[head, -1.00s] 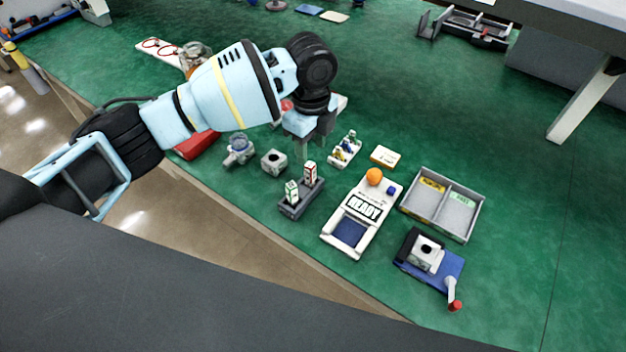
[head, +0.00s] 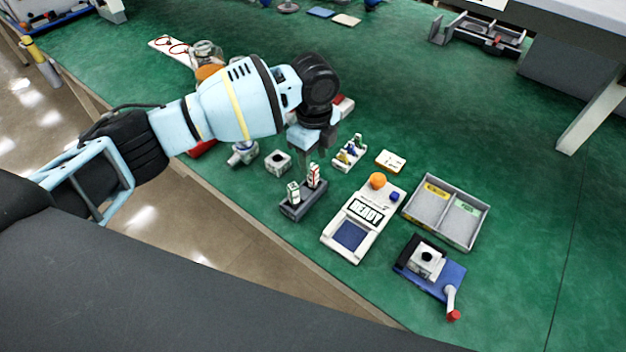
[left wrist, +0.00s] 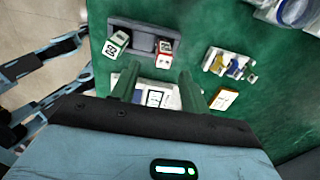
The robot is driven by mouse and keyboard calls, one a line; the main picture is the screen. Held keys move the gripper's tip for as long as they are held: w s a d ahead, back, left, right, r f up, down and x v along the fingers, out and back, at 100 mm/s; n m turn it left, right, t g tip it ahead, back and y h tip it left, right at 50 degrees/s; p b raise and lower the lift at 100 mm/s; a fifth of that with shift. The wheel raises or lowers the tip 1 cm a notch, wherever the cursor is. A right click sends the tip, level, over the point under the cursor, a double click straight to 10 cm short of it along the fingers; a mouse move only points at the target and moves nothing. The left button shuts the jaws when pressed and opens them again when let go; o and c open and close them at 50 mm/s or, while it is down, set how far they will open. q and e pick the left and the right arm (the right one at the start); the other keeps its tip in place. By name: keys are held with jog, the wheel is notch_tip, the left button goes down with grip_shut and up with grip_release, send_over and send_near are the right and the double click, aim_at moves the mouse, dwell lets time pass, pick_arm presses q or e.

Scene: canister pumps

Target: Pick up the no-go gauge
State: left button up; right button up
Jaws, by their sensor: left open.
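The red-marked gauge (head: 314,177), which I take for the no-go gauge, stands upright in a dark grey stand (head: 302,207). The green-marked gauge (head: 293,191) stands beside it in the same stand. In the left wrist view the red-marked gauge (left wrist: 165,51) is at the right end of the stand and the green-marked one (left wrist: 117,43) at the left end. My left gripper (head: 310,154) is open and empty, just behind and above the red-marked gauge. Its two fingers (left wrist: 158,90) are spread apart in the wrist view, with no gauge between them. My right gripper is out of view.
A white device reading READY (head: 362,217) is right of the stand. Beyond it are a two-compartment grey tray (head: 446,211) and a blue fixture with a red-knobbed lever (head: 430,264). A small rack (head: 350,153) and a grey block (head: 278,162) stand close to my gripper.

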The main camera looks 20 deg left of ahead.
aim_at(313, 167)
pick_arm(q)
jog(key=shift+w+a+f, duration=0.15)
jog(key=shift+f, duration=1.05)
jog(key=shift+w+a+f, duration=0.1)
jog(key=shift+f, duration=1.05)
grip_shut()
